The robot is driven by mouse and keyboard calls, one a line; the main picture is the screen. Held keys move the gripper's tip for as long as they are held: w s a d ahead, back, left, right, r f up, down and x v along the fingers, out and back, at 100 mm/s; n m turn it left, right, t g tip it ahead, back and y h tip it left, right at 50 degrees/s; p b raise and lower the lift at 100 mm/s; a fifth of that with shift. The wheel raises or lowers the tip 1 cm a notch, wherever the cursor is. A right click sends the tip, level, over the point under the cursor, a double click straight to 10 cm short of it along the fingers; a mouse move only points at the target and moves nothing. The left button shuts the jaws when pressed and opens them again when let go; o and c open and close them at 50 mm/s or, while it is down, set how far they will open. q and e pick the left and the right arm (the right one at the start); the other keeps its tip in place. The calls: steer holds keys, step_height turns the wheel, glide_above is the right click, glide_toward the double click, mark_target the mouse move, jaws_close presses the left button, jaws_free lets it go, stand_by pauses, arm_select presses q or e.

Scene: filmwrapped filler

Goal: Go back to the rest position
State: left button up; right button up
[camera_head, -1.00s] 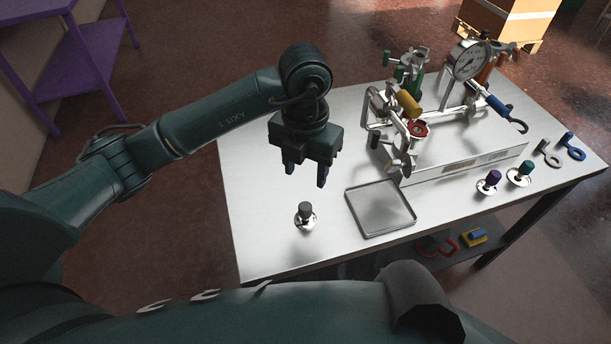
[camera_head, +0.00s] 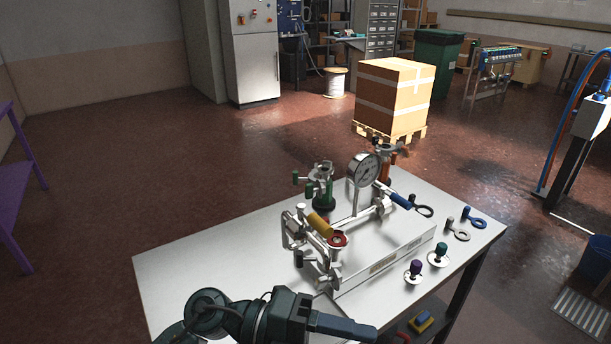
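My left arm comes in at the bottom edge, and its dark gripper (camera_head: 347,326) points right, low over the front of the white table (camera_head: 195,270). It is seen side-on, so its finger gap is hidden. No object shows in it. My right gripper is out of view. On the table stands a metal fixture (camera_head: 325,250) with a yellow-handled clamp and a red knob. A pressure gauge (camera_head: 363,170) rises behind it.
Purple (camera_head: 414,267) and teal (camera_head: 441,249) knobbed pieces and grey and blue ring-ended pieces lie at the table's right. A boxed pallet (camera_head: 395,95) stands beyond. Open floor lies left, with a purple shelf (camera_head: 15,180) at the edge.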

arm_select(q)
steer(key=w+a+f+n+t+y+p, duration=0.15)
steer(key=w+a+n+t+y, duration=0.35)
steer(key=n+t, duration=0.7)
steer(key=w+a+f+n+t+y+p, duration=0.1)
steer(key=w+a+f+n+t, duration=0.15)
steer(key=a+n+t, duration=0.85)
steer(key=s+a+f+n+g+y, duration=0.1)
steer(key=s+f+n+g+y, duration=0.1)
steer(key=f, duration=0.3)
steer(key=s+a+f+n+g+y, duration=0.1)
steer(key=s+f+n+g+y, duration=0.2)
steer(key=s+f+n, duration=0.1)
steer(key=s+a+f+n+g+y+p, duration=0.1)
steer(key=s+f+n+g+y, duration=0.2)
steer(key=f+n, duration=0.2)
steer(key=shift+s+a+f+g, duration=0.15)
steer(key=shift+a+f, duration=0.05)
steer(key=shift+f, duration=0.4)
steer(key=shift+s+a+f+g, duration=0.1)
steer(key=shift+a+f+g, duration=0.1)
steer(key=shift+f, duration=0.4)
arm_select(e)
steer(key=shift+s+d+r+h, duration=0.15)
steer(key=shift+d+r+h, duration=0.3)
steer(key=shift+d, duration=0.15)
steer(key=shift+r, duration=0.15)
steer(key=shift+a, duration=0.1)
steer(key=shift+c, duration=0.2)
